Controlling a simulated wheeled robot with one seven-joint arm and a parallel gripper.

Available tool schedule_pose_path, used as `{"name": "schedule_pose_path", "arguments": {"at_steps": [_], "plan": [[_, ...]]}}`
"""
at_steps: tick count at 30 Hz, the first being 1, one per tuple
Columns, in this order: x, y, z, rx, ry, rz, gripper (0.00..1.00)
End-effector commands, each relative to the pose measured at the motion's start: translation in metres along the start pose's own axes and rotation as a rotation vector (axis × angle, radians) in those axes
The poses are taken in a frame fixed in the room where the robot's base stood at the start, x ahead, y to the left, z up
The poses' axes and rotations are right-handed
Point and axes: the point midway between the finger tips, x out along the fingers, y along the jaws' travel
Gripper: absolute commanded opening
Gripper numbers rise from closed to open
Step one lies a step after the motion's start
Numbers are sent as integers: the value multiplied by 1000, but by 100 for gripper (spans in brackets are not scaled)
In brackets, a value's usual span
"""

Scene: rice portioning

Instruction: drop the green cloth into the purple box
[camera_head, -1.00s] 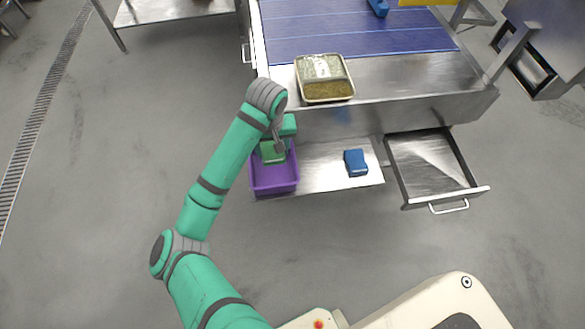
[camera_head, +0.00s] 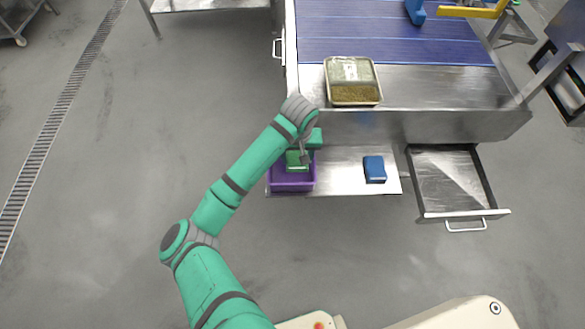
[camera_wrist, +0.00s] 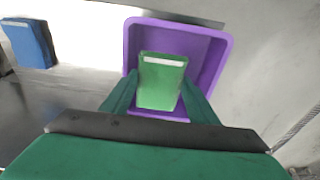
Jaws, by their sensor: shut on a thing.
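The purple box (camera_head: 293,184) stands on a low steel shelf, at the left end, below the conveyor table in the head view. It also shows in the wrist view (camera_wrist: 222,60), open side facing the camera. The green cloth (camera_wrist: 161,84) is a folded block with a pale stripe along one edge. My gripper (camera_wrist: 160,100) is shut on the cloth, one finger on each side, over the opening of the box. In the head view the cloth (camera_head: 296,160) shows partly behind my wrist. Whether the cloth touches the box floor I cannot tell.
A blue folded block (camera_head: 375,169) lies on the steel shelf (camera_head: 345,180) right of the box. An open steel drawer (camera_head: 452,185) sticks out further right. A tray of rice (camera_head: 353,93) stands on the table above. The floor left of the box is clear.

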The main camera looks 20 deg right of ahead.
Motion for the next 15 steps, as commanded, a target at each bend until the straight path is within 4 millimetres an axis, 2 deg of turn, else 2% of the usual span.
{"name": "schedule_pose_path", "arguments": {"at_steps": [5,6,8,15], "plan": [[0,0,0,1,0,0,33],[0,0,0,1,0,0,63],[0,0,0,1,0,0,76],[0,1,0,1,0,0,76]]}}
